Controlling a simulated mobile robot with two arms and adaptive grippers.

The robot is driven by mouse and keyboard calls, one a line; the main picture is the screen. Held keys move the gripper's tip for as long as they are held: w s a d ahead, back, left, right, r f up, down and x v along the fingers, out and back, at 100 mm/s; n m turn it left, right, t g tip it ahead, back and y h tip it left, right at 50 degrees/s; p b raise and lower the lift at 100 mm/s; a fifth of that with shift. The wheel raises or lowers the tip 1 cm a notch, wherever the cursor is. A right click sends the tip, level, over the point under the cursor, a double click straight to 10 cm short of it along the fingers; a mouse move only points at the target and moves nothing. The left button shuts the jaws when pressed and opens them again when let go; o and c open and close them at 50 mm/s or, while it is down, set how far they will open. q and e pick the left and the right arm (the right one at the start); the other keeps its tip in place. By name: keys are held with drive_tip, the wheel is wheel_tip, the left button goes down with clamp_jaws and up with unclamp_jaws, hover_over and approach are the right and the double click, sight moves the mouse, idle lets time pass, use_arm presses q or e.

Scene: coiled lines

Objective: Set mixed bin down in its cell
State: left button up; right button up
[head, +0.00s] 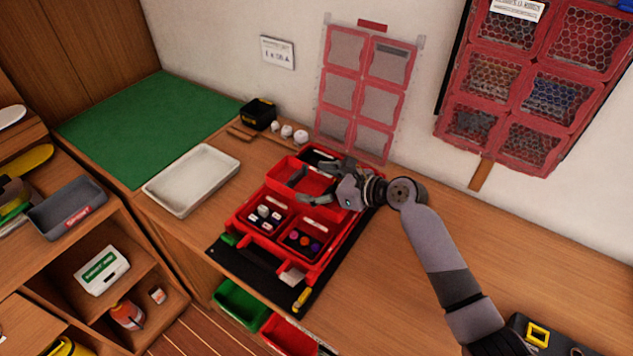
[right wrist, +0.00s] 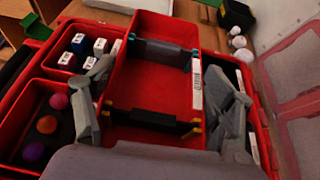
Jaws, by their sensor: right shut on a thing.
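The mixed bin (head: 287,172) is an open red bin. In the right wrist view the bin (right wrist: 152,95) shows two dark dividers and a white label on its right wall. My right gripper (head: 316,183) has its fingers on both sides of the bin; they also show in the right wrist view (right wrist: 163,112). The bin is over the back part of the red case (head: 318,268) and looks higher than its neighbours. Its underside and the cell below are hidden. My left gripper is out of view.
A pale tray (head: 191,180) lies left of the case, by a green mat (head: 140,125). A black-and-yellow box (head: 258,113) and white balls (head: 300,136) stand near the wall. Red-framed mesh panels hang on the wall.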

drive_tip(key=shift+f+b, duration=0.3)
drive_tip(key=shift+f, duration=1.05)
idle(0.6)
drive_tip(key=o, duration=1.3)
drive_tip(key=v, duration=1.2)
drive_tip(key=shift+f, duration=0.1)
